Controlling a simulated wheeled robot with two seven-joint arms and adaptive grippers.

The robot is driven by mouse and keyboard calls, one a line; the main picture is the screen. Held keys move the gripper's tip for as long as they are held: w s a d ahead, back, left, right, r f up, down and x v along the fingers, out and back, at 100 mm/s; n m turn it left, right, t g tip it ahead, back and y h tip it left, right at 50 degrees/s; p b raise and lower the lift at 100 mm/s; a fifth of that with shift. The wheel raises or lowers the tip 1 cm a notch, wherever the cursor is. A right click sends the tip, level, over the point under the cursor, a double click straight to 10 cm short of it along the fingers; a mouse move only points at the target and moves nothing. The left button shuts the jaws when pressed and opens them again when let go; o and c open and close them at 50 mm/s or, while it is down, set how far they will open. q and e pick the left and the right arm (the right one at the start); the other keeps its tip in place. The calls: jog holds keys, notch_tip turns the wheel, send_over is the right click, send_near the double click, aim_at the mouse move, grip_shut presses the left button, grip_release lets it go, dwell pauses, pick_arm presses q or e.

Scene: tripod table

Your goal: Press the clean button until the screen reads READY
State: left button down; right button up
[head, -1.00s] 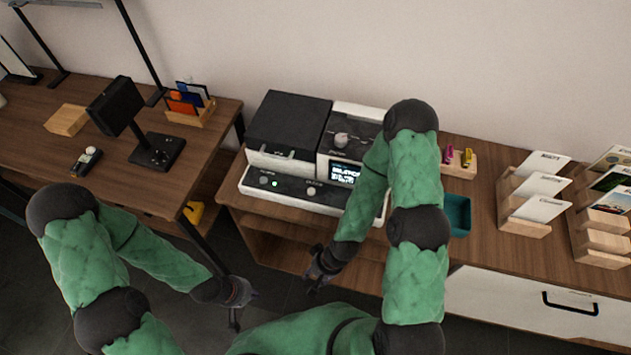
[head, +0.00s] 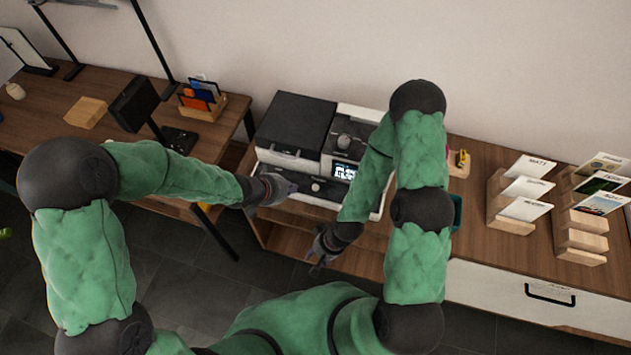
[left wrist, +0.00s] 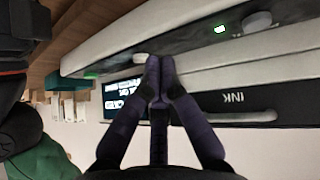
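The machine (head: 290,122) has a black lid on the left and a white section on the right with a knob (head: 344,141) and a lit screen (head: 344,171). The screen's text is too small to read; it also shows upside down in the left wrist view (left wrist: 120,92). On the dark front panel, one round button (head: 315,187) is visible; it also shows in the left wrist view (left wrist: 140,58). My right gripper (head: 318,262) hangs before the cabinet.
A teal bin (head: 457,212) is partly hidden by my right arm. Card racks (head: 515,200) stand to the right on the wooden cabinet. A desk (head: 50,110) with a card holder (head: 203,108) and dark stand is at the left. A gap separates desk and cabinet.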

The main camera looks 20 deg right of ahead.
aim_at(313, 188)
pick_arm(q)
jog(key=d+r+m+h, duration=0.1)
jog(key=d+r+m, duration=0.2)
jog(key=d+r, duration=0.3)
notch_tip(313, 188, up, 3)
jog(key=shift+w+d+f+m+t, duration=0.2)
jog(key=shift+w+d+m+t, duration=0.1)
jog(key=shift+d+m, duration=0.1)
jog(key=shift+a+f, duration=0.1)
notch_tip(313, 188, down, 8)
jog(key=b, duration=0.7)
jog(key=shift+w, duration=0.1)
jog(key=shift+f+b, duration=0.3)
jog(key=shift+b, duration=0.2)
jog(key=shift+f, duration=0.15)
